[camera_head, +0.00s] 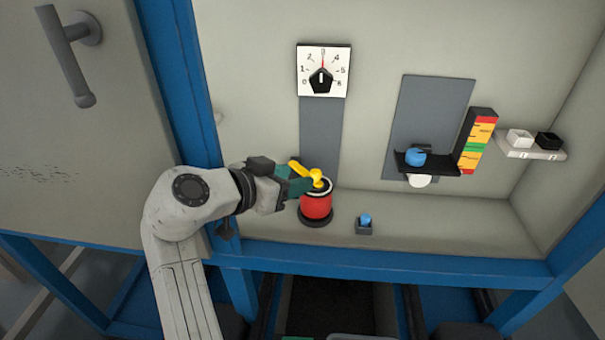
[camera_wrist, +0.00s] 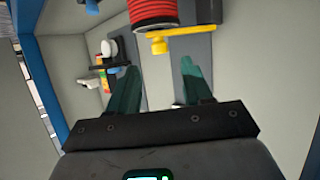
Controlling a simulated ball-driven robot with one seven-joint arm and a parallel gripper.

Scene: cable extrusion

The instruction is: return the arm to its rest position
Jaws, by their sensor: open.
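My gripper (camera_head: 298,181) is open, its green fingers at the left side of a red spool (camera_head: 316,206) with a yellow crank on top (camera_head: 315,177). In the wrist view the two fingers of my gripper (camera_wrist: 158,64) stand apart with nothing held between them. The yellow crank (camera_wrist: 158,46) shows just beyond the fingertips, below the red spool (camera_wrist: 152,12). I cannot tell how large the gap between fingers and crank is. My arm reaches in from the lower left, past the blue frame post.
A dial (camera_head: 323,71) is on the back wall. A black shelf with a blue knob (camera_head: 415,157), a coloured scale (camera_head: 476,140) and a switch box (camera_head: 531,150) are at right. A small blue button (camera_head: 365,220) is on the floor. A door handle (camera_head: 68,60) is at left.

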